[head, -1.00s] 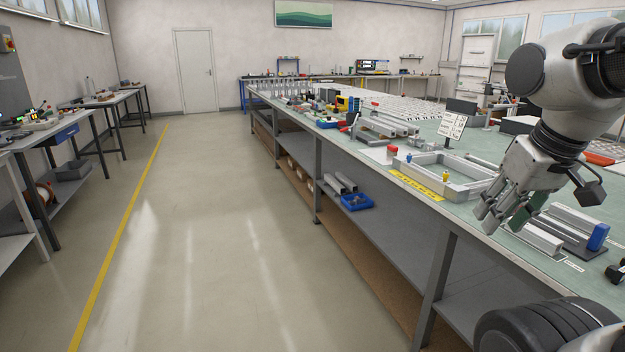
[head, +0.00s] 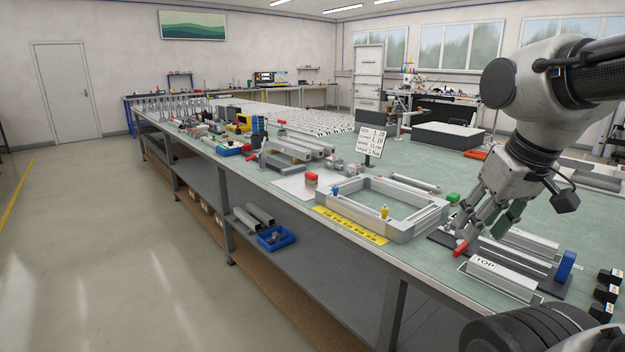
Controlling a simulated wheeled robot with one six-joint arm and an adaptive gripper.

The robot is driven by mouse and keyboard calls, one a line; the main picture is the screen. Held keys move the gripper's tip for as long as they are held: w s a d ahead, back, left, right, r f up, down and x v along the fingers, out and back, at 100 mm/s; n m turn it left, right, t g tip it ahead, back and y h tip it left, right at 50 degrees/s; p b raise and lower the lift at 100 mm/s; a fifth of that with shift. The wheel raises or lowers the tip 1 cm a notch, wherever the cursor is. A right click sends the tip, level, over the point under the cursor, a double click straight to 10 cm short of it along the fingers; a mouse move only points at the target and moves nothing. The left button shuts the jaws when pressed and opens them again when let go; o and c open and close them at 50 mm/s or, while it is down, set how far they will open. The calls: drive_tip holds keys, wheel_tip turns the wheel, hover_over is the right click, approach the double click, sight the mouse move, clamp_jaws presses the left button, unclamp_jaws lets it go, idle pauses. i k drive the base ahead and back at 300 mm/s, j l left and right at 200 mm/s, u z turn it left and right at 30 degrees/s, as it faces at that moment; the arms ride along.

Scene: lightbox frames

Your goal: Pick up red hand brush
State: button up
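No thing in view can be clearly told as the red hand brush. A flat orange-red object (head: 476,154) lies far back on the bench, behind my arm, too small to make out. My gripper (head: 475,224) hangs over the right part of the green-topped bench (head: 330,262) with its fingers pointing down. The fingers look apart, and I see nothing held between them. A small red end piece (head: 460,250) shows just below the fingertips, by the dark rail fixture. A red block (head: 311,178) stands on a white sheet further left.
A grey rectangular frame (head: 345,190) sits beside a yellow strip (head: 350,225). A light bar marked TOP (head: 502,278), a blue block (head: 565,266) and black clamps (head: 606,292) are at right. A sign (head: 371,141) stands mid-bench. The floor at left is clear.

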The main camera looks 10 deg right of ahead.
sight(311, 178)
drive_tip(key=i+j+z, duration=0.1)
drive_tip(key=i+j, duration=0.2)
drive_tip(key=i+j+z, duration=0.1)
drive_tip(key=i+j, duration=0.2)
drive_tip(key=i+j+z, duration=0.1)
drive_tip(key=i+j, duration=0.2)
drive_tip(key=j, duration=0.15)
drive_tip(key=i+j+z, duration=0.15)
drive_tip(key=j, duration=0.25)
drive_tip(key=i+j+z, duration=0.1)
drive_tip(key=i+j, duration=0.25)
drive_tip(key=i+j+z, duration=0.1)
drive_tip(key=j, duration=0.4)
drive_tip(key=i+j+z, duration=0.1)
drive_tip(key=i+j, duration=0.25)
drive_tip(key=j, duration=0.15)
drive_tip(key=i+j+z, duration=0.1)
drive_tip(key=j, duration=0.35)
drive_tip(key=i, duration=0.1)
